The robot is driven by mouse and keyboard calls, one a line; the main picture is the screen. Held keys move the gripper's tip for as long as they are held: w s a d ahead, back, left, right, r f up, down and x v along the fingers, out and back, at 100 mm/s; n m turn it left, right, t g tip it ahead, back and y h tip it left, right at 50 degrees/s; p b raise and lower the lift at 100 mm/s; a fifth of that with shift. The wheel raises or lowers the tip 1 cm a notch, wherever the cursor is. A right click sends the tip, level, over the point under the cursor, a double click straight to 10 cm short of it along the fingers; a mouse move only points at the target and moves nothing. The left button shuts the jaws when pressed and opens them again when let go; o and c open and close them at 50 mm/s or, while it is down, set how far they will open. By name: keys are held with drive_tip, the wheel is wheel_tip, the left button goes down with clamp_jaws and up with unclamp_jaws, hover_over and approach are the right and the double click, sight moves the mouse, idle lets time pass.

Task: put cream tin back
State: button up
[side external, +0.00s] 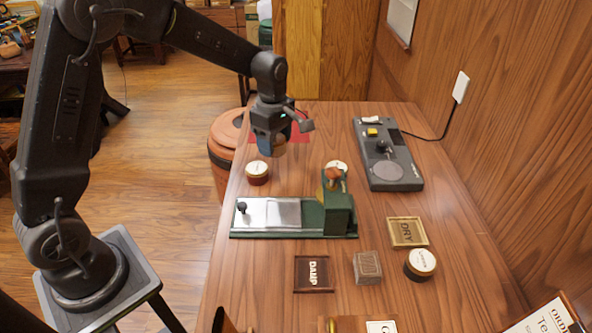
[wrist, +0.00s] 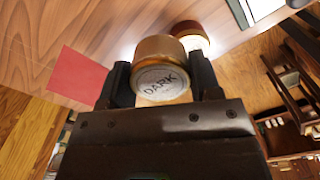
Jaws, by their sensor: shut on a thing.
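My gripper (side external: 277,141) is shut on a round, tan-brown tin, which it holds in the air above the far left part of the table. In the wrist view the jaws (wrist: 160,85) grip this held tin (wrist: 160,50) from both sides, and its pale end reads DARK. In the side view the held tin (side external: 279,149) is small and partly hidden by the jaws. I cannot tell which is the cream tin.
A red patch (side external: 296,132) lies at the table's far end. The green press (side external: 338,212) crosses the middle. A grey scale-like device (side external: 388,153) stands far right. The DAMP tray (side external: 314,274), a stamped block (side external: 367,267) and the DRY tray (side external: 407,232) are nearer.

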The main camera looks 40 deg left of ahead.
hover_over(296, 180)
wheel_tip(296, 180, down, 3)
drive_tip(key=shift+f, duration=2.15)
drive_tip(key=shift+f, duration=0.1)
drive_tip(key=o, duration=1)
